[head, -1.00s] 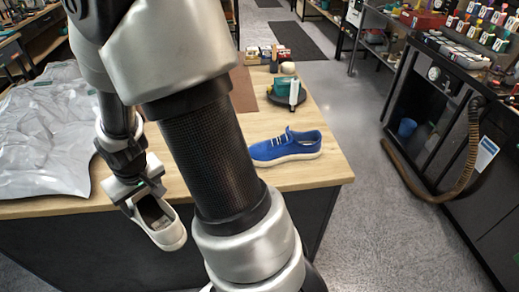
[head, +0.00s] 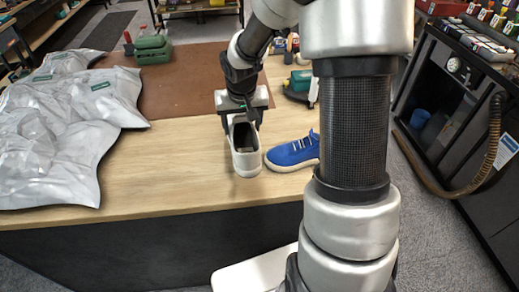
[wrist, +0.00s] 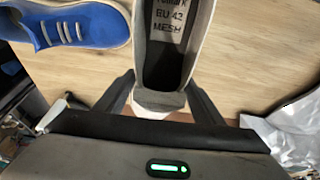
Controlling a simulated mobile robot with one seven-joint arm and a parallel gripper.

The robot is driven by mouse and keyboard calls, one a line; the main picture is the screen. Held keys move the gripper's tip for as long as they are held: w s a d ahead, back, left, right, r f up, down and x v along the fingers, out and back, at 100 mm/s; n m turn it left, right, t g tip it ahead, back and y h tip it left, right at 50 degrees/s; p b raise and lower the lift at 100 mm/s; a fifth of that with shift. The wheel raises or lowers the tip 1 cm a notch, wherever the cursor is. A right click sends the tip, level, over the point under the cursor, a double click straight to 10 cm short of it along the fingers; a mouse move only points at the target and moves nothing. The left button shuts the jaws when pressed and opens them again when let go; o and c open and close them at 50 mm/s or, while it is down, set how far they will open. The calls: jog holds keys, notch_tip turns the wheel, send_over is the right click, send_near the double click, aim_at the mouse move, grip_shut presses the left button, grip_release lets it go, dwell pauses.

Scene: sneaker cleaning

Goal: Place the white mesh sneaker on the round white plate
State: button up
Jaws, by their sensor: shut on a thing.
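The white mesh sneaker (head: 246,162) is in my gripper (head: 241,116), which is shut on its heel end. It hangs over the wooden table, just left of the blue sneaker in the head view. In the wrist view my gripper (wrist: 160,103) has one finger on each side of the heel. There the sneaker (wrist: 203,35) extends away from the fingers, with printed insole text reading MESH. I cannot tell whether it touches the table. I see no round white plate in either current view; my arm hides part of the table's right side.
The blue sneaker (head: 294,152) stands close beside the held one. Crumpled silver-grey sheets (head: 60,135) cover the table's left end. A brown mat (head: 185,85) and a green object (head: 152,50) lie at the back. The wooden table (head: 165,165) is clear at front centre.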

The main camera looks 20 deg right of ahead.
aim_at(246, 135)
jog(key=x, duration=0.3)
jog(key=d+x, duration=0.1)
jog(key=x, duration=0.1)
jog(key=shift+s+f, duration=0.15)
jog(key=shift+s, duration=0.25)
jog(key=shift+f+b, duration=0.35)
jog(key=shift+f, duration=1.75)
jog(key=shift+f, duration=0.2)
jog(key=o, duration=1.3)
jog(key=shift+o, duration=0.2)
